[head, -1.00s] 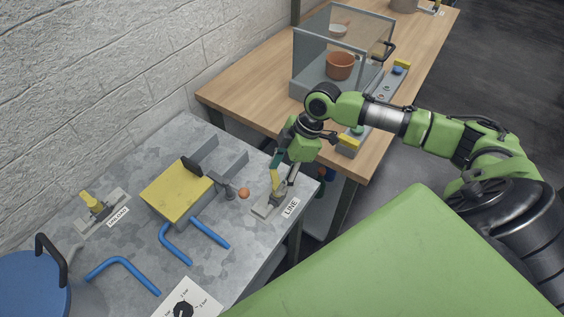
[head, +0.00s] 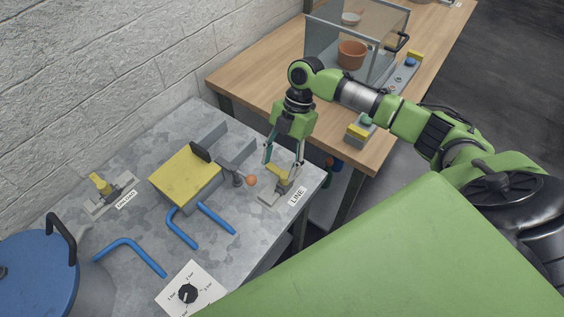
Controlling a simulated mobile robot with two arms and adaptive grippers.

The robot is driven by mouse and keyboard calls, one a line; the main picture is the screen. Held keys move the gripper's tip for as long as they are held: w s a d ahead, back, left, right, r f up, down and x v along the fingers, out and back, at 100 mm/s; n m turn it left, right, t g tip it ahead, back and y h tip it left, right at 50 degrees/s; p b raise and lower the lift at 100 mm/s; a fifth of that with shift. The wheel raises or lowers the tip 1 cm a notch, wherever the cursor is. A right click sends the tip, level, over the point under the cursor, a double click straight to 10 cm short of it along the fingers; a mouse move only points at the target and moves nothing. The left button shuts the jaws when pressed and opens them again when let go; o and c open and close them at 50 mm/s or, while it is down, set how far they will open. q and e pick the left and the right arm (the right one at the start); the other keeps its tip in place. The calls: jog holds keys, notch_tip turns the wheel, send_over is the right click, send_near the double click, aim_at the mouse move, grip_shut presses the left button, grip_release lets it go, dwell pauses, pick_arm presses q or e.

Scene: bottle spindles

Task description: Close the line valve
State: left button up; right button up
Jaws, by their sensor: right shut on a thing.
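The line valve has a yellow handle (head: 277,174) on a grey metal body beside the label "LINE" (head: 298,196), near the right edge of the grey metal table. My right gripper (head: 282,167) points down over this valve. Its two fingers are on either side of the yellow handle and are shut on it. The handle lies slanted across between the fingers; the exact contact is too small to see. My left gripper is not in view.
A second yellow-handled valve (head: 101,184) is labelled "UNLOAD". A yellow-topped block (head: 185,174), an orange ball knob (head: 251,181), blue pipes (head: 130,252), a blue-lidded pot (head: 35,270) and a dial (head: 188,293) share the table. A wooden table (head: 250,95) stands behind.

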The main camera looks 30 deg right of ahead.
jog(key=shift+w+a+r, duration=0.15)
jog(key=shift+w+r, duration=0.1)
jog(key=shift+w, duration=0.1)
jog(key=o, duration=1)
jog(key=shift+c, duration=0.2)
jog(key=shift+f, duration=0.2)
jog(key=shift+r, duration=0.4)
jog(key=v, duration=1.1)
jog(key=shift+w, duration=0.2)
